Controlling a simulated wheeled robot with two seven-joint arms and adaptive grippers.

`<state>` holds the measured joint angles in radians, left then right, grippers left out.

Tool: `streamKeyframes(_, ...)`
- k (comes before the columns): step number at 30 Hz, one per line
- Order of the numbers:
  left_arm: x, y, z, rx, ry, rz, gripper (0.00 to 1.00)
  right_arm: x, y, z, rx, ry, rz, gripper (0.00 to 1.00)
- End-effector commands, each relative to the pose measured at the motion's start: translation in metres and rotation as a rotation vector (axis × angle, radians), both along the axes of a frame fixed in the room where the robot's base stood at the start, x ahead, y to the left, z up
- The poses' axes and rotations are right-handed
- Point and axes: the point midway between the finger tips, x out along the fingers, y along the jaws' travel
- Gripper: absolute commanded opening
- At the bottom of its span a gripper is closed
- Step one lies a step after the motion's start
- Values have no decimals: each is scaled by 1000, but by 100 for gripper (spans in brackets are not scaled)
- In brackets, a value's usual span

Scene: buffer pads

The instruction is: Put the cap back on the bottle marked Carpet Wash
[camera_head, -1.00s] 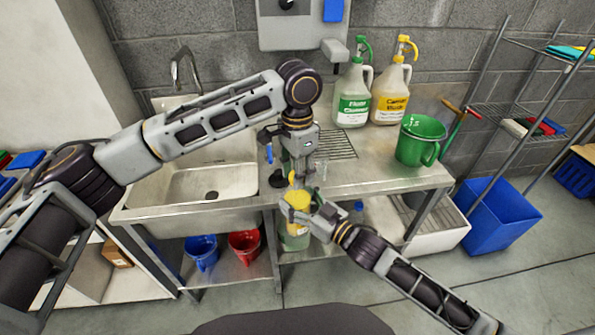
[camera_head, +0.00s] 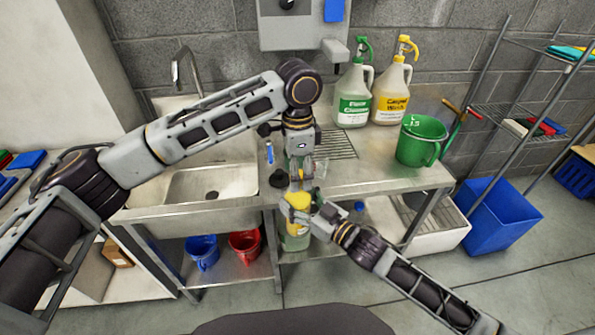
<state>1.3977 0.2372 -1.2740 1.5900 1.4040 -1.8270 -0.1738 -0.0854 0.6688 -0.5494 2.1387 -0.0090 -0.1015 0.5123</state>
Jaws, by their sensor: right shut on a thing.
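A large jug marked Carpet Wash (camera_head: 391,95), with a yellow label and a yellow pump top, stands at the back of the counter.
A jug with a green label (camera_head: 352,98) stands left of the Carpet Wash jug. A green measuring jug (camera_head: 418,148) is on the right of the counter. A small black thing (camera_head: 278,181) lies left of my left gripper. The sink (camera_head: 208,185) is at the left.

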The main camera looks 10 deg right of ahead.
Motion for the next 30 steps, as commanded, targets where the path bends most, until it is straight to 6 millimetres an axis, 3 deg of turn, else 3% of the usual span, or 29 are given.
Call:
streamKeyframes(8,0,-1,4,-1,0,0,61,0,0,2,2,-4,1,0)
streamKeyframes(14,1,-1,19,-1,-1,1,61,0,0,3,2,-4,1,0)
streamKeyframes(30,1,-1,96,-1,-1,-1,61,0,0,3,2,-4,1,0)
